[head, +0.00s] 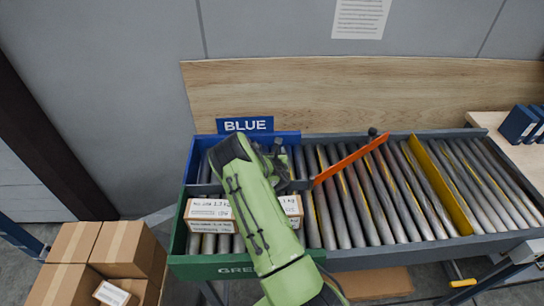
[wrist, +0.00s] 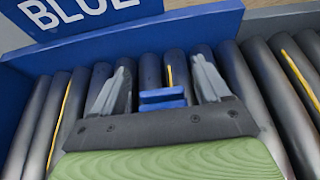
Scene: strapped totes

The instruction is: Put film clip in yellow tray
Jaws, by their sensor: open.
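My gripper (wrist: 161,66) is open, its two grey fingers spread apart over the rollers by the blue wall. A small blue piece (wrist: 162,98), perhaps the film clip, shows between the fingers in the wrist view. I cannot tell whether the fingers touch it. In the head view my green arm covers this spot. No distinct yellow tray shows; a yellow upright strip (head: 440,186) stands across the rollers on the right.
A blue-edged bay with a BLUE sign (head: 245,125) lies behind a green-edged bay (head: 178,240). A labelled carton (head: 208,210) sits in the green bay. An orange bar (head: 350,159) slants across the rollers (head: 390,205). Brown cartons (head: 122,246) stand at lower left.

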